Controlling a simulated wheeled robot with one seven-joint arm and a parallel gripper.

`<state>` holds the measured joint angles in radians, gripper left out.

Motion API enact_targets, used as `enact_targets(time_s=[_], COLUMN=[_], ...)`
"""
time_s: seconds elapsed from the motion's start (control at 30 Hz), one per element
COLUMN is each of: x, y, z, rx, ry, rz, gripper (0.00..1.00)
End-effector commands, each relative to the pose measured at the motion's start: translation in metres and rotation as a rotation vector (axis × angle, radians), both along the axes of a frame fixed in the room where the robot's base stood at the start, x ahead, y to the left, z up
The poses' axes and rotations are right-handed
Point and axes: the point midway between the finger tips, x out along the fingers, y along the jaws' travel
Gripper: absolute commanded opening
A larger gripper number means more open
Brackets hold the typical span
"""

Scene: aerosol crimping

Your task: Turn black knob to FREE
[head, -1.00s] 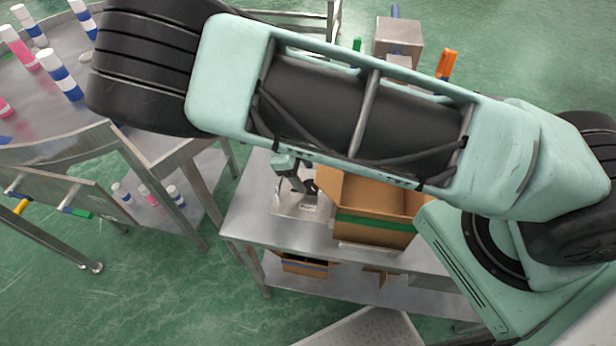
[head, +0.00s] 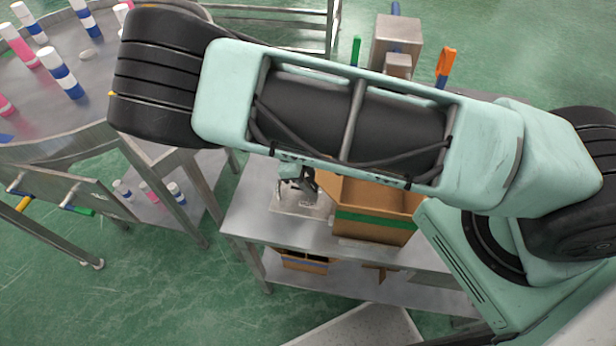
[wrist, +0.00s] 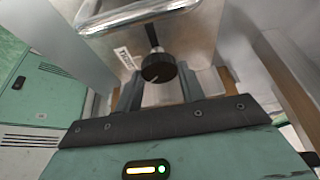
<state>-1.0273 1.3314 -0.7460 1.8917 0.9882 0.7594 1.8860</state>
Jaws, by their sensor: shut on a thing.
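The black knob (wrist: 158,68) is round with a pale pointer mark. It sits on a metal housing (wrist: 190,42) with a bar handle across its top, in the wrist view. My gripper (wrist: 158,82) has one finger on each side of the knob and is shut on it. A small white label (wrist: 124,58) is left of the knob; its print is too small to read. In the head view my gripper (head: 300,182) is partly hidden under my arm, above a metal plate (head: 290,208) on the bench. The knob cannot be made out there.
A cardboard box with a green stripe (head: 372,218) stands right beside my gripper on the metal bench (head: 250,215). A round table (head: 100,110) with several striped cylinders is at the left. Orange (head: 446,64) and green (head: 356,50) upright pieces stand behind my arm.

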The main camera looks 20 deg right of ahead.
Motion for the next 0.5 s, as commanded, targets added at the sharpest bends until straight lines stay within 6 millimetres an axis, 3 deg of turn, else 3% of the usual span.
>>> enact_targets(time_s=[0.27, 0.5], x=[-0.0010, -0.0023], y=[0.0003, 0.0012], z=[0.0002, 0.0001], rx=[0.000, 0.001], ry=[0.002, 0.001], rz=[0.090, 0.275], gripper=[0.16, 0.16])
